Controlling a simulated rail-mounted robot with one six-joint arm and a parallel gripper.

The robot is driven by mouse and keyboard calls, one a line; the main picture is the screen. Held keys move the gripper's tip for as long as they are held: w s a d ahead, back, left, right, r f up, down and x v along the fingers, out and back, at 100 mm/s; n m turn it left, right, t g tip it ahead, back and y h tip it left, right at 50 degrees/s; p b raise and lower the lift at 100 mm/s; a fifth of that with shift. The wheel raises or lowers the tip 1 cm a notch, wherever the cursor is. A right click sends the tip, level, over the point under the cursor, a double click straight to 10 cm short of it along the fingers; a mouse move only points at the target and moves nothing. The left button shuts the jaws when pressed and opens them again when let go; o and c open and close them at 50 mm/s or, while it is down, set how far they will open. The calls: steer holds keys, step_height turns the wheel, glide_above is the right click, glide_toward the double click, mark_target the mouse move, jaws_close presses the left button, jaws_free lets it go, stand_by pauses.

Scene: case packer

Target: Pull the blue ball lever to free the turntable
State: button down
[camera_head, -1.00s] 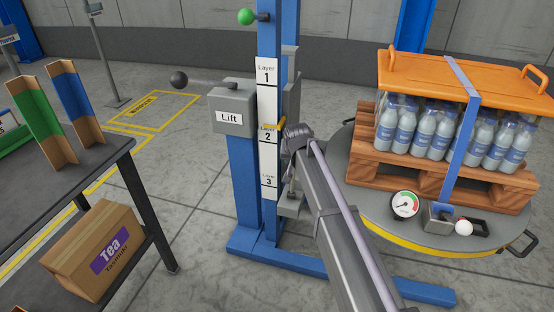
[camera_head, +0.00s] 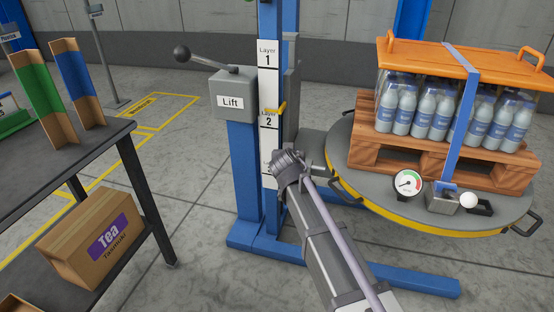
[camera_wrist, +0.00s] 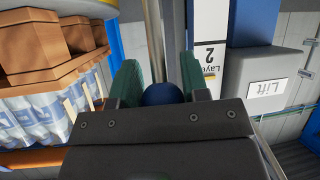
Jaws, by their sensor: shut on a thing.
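The blue ball (camera_wrist: 161,94) sits between the two green-padded fingers of my gripper (camera_wrist: 158,78) in the wrist view. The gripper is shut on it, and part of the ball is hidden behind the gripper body. In the head view my arm hides the ball and fingers; the arm's end is in front of the post near the Layer 3 mark. The turntable (camera_head: 350,165), a grey disc with a yellow edge, stands to the right of the arm. It carries a wooden pallet (camera_head: 440,165) of bottles under an orange lid (camera_head: 425,58), strapped in blue.
A grey Lift box (camera_head: 233,93) with a dark ball lever is on the blue post, left of the arm. A gauge (camera_head: 407,183) and a white ball (camera_head: 468,201) are at the turntable's front. A dark shelf (camera_head: 95,165) holds a Tea carton (camera_head: 95,245) at left.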

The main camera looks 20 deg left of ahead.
steer(key=shift+s+f, duration=0.1)
steer(key=shift+s, duration=0.05)
steer(key=c, duration=0.6)
jaws_free()
steer(key=shift+c, duration=0.2)
steer(key=p+v, duration=0.5)
steer(key=v, duration=0.5)
steer(key=shift+s+r, duration=0.25)
steer(key=shift+s, duration=0.1)
steer(key=shift+d, duration=0.1)
